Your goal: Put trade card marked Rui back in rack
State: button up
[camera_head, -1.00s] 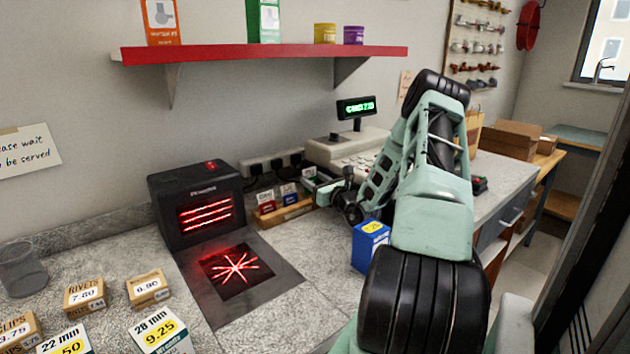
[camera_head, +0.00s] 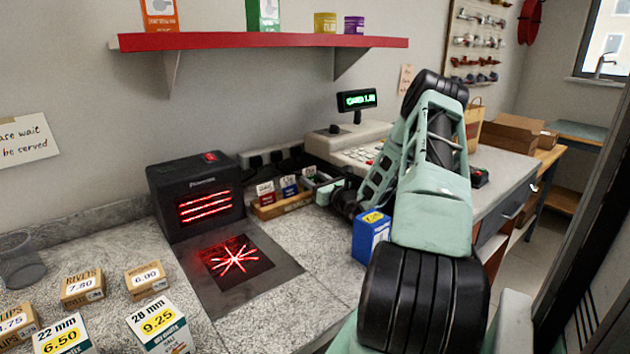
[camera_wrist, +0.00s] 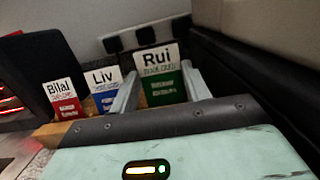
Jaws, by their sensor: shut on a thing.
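The trade card marked Rui (camera_wrist: 159,75) is white on top and green below. It stands upright between the two pale fingers of my gripper (camera_wrist: 162,92), which is shut on it. In the head view the Rui card (camera_head: 309,173) shows small, just right of the other cards, with my gripper (camera_head: 322,186) beside it. The wooden rack (camera_head: 284,207) holds the red Bilal card (camera_wrist: 63,101) and the blue Liv card (camera_wrist: 104,90). The Rui card is in line with these at the rack's right end. Its lower edge is hidden behind my gripper, so I cannot tell if it is seated.
A black scanner (camera_head: 197,196) with red lines stands left of the rack. The till (camera_head: 350,148) is behind my arm. A blue box (camera_head: 370,237) stands close below my forearm. Several priced boxes and a mesh cup (camera_head: 19,259) are at the left.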

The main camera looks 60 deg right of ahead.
jog(key=o, duration=1)
jog(key=shift+r, duration=0.15)
notch_tip(320, 180, up, 10)
jog(key=b, duration=0.1)
dwell(0.4)
